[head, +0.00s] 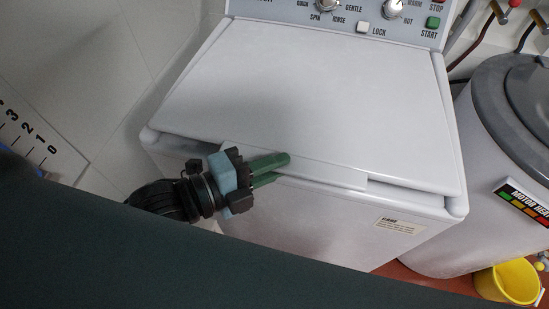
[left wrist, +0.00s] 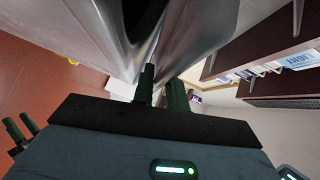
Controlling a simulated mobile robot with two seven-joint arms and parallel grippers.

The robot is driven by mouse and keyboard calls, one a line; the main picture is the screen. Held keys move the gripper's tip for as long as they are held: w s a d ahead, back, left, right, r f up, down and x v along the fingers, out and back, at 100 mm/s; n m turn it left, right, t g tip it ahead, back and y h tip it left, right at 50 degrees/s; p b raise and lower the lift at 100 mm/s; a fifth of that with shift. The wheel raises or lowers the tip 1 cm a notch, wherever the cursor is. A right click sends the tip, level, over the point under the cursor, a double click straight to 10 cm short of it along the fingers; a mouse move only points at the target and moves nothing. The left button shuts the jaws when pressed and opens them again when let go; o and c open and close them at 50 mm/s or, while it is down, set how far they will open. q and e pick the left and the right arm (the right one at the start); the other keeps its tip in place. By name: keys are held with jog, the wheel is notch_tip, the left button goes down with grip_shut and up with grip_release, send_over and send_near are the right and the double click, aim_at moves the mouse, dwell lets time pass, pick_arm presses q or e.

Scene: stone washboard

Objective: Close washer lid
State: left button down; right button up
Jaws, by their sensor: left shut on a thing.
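The white washer (head: 340,218) stands in the middle of the head view. Its white lid (head: 310,90) lies low over the top, with a narrow dark gap under its front left edge. I cannot tell whether it is fully seated. My left gripper (head: 275,170) is at the lid's front lip, its green fingers shut on that edge. In the left wrist view its fingers (left wrist: 162,92) meet the shiny white edge, and their contact is partly hidden. What looks like my right gripper (left wrist: 20,130) shows at the left of that view, too small to read its jaws.
The control panel (head: 350,12) is behind the lid. A grey-topped white drum (head: 440,165) stands close on the right, with a yellow bucket (head: 508,281) on the red floor. A pale wall (head: 90,60) is at the left.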

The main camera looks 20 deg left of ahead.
pick_arm(q)
jog(key=c, duration=1.6)
grip_release()
jog(key=shift+o, duration=0.6)
pick_arm(e)
jog(key=shift+s+f, duration=0.1)
jog(key=shift+s, duration=0.2)
pick_arm(q)
jog(key=shift+r, duration=0.1)
pick_arm(e)
jog(key=shift+s, duration=0.1)
pick_arm(q)
jog(key=shift+r, duration=0.1)
